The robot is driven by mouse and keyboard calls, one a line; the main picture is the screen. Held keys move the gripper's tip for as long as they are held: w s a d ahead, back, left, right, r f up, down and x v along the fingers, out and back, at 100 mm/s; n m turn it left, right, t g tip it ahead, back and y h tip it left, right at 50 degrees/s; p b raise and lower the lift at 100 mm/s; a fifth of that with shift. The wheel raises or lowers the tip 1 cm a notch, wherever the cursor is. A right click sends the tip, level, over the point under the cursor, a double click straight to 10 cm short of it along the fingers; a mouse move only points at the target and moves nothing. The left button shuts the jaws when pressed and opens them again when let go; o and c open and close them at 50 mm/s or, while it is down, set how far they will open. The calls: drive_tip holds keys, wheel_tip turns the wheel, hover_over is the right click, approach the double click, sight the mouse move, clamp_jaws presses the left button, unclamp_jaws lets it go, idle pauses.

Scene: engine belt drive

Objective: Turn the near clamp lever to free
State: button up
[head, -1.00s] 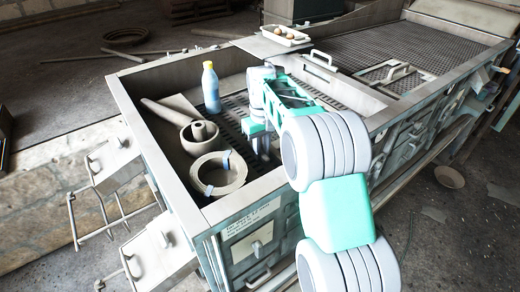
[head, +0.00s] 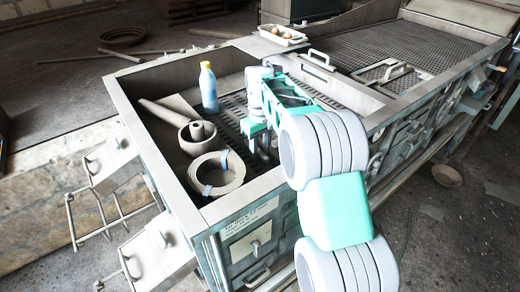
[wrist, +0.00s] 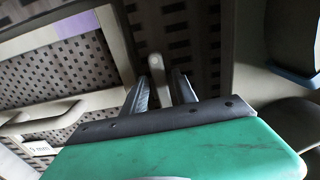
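A slim grey-beige lever with a rounded end (wrist: 156,68) shows in the wrist view, standing between the two fingers of my gripper (wrist: 162,90). The fingers are apart, one on each side of it, with a dark gap on the right side. I cannot tell whether either finger touches it. In the head view my gripper (head: 266,152) reaches down into the open bay of the metal bench (head: 160,179), over the slotted floor. The lever cannot be made out there; my arm and gripper cover that area.
A coiled ring (head: 216,174), a round pot-like part (head: 197,137) and a blue bottle with a yellow cap (head: 208,88) stand left of my gripper. A small tray (head: 283,35) sits on the back rim. The bench walls enclose the bay.

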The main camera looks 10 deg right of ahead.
sight(260, 152)
drive_tip(key=shift+o, duration=0.4)
wheel_tip(260, 152, up, 8)
drive_tip(key=shift+f+b, duration=0.15)
drive_tip(key=shift+b, duration=0.35)
drive_tip(key=s+r+m+t+p, duration=0.1)
drive_tip(key=s+r+p, duration=0.1)
drive_tip(key=s, duration=0.4)
drive_tip(key=s+r+m+t+p, duration=0.1)
drive_tip(key=s+r+p, duration=0.2)
drive_tip(key=s+r, duration=0.2)
drive_tip(key=s+a+r+m+t+p, duration=0.1)
drive_tip(key=s+r+p, duration=0.1)
drive_tip(key=s, duration=0.5)
drive_tip(key=shift+s+r+t+p, duration=0.15)
drive_tip(key=shift+r+t+p, duration=0.2)
drive_tip(key=shift+r, duration=0.5)
drive_tip(key=s+f+m+t+p, duration=0.1)
drive_tip(key=s+f, duration=0.1)
drive_tip(key=s, duration=0.4)
drive_tip(key=shift+s+a+f+m+p, duration=0.2)
drive_tip(key=shift+s+f+m+p, duration=0.1)
drive_tip(key=shift+f, duration=0.1)
